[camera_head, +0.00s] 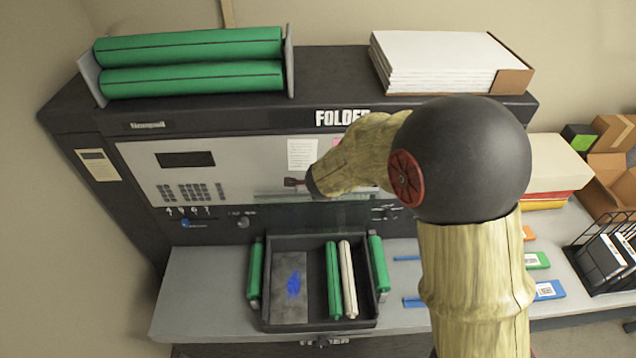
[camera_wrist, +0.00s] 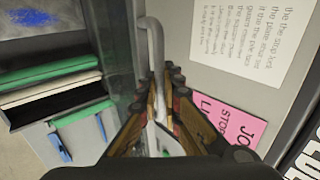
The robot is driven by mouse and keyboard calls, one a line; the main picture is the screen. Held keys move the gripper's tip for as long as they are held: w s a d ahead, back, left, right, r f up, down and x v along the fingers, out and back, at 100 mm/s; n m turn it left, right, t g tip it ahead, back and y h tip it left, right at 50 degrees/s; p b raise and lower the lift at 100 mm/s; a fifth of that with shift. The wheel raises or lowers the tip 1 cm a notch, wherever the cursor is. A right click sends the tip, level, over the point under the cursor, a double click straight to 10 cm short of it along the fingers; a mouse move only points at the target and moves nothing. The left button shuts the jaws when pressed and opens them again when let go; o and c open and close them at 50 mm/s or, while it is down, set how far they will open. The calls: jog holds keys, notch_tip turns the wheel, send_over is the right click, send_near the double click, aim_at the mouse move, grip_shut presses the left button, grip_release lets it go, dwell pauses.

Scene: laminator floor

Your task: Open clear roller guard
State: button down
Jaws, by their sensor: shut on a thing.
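The clear roller guard (camera_head: 335,215) is a see-through, faintly green panel on the front of the machine, above the roller tray. In the wrist view the guard (camera_wrist: 118,45) shows edge-on, left of a pale bar handle (camera_wrist: 153,45). My gripper (camera_wrist: 162,100) has its brown, dark-tipped fingers on both sides of this handle and is shut on it. In the head view my gripper (camera_head: 294,183) is at the machine's front panel, partly hidden by my arm. How far the guard stands open is hard to tell.
Below the guard, a dark tray (camera_head: 270,322) holds green rollers, a white roller and a blue-stained plate on the grey shelf (camera_head: 200,305). A pink note (camera_wrist: 232,122) is close to my fingers. Green rollers (camera_head: 190,47) and white sheets (camera_head: 435,55) lie on top of the machine.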

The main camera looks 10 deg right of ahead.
jog(key=shift+w, duration=0.1)
dwell(0.4)
jog(key=c, duration=2)
grip_release()
jog(key=shift+o, duration=0.2)
jog(key=v, duration=1.2)
